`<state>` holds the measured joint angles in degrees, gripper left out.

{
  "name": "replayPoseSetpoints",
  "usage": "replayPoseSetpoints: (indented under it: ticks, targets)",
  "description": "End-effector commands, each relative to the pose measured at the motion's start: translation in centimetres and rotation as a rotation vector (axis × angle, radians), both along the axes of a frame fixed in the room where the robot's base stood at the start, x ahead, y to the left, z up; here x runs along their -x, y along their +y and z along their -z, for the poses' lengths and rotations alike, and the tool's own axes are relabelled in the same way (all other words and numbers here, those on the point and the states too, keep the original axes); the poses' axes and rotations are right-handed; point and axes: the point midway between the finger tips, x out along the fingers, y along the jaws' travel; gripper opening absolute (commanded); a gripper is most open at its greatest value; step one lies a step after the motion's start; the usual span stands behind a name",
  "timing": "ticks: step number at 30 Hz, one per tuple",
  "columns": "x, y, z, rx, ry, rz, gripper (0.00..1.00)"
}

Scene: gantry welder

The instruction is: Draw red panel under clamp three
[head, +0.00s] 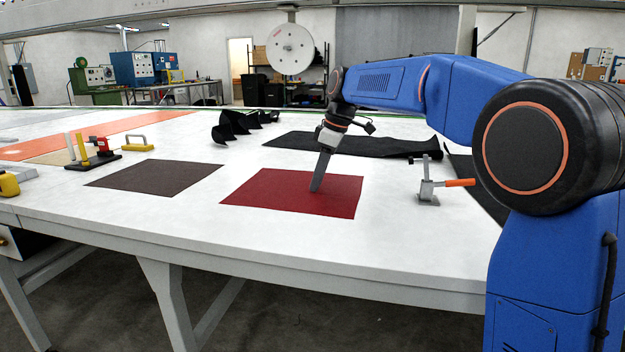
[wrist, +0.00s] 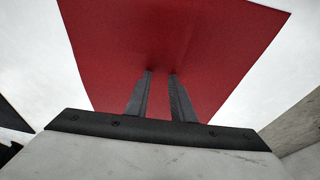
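The red panel (head: 300,192) lies flat on the white table, front centre in the head view. It fills the upper middle of the wrist view (wrist: 215,40). My gripper (head: 316,188) points down at the panel's right half, its fingertips at or just above the surface. In the wrist view my gripper (wrist: 160,73) shows two fingers with a narrow gap and red panel visible between them. I cannot tell whether the tips touch it. A toggle clamp with an orange handle (head: 430,190) stands right of the panel. No number shows on it.
A dark brown panel (head: 157,177) lies left of the red one. Further left stand a clamp on a black base (head: 95,160) and a yellow handle (head: 138,143). Black sheet material (head: 350,145) lies behind. White table is bare between the red panel and the orange-handled clamp.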

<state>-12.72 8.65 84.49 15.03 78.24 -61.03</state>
Motion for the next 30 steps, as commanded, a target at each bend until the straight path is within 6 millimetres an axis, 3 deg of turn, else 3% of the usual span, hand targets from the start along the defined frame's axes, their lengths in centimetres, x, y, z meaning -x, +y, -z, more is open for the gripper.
replayPoseSetpoints:
  ticks: [30]
  targets:
    - [1.8, -5.5, 0.0, 0.001, 0.001, 0.001, 0.22]
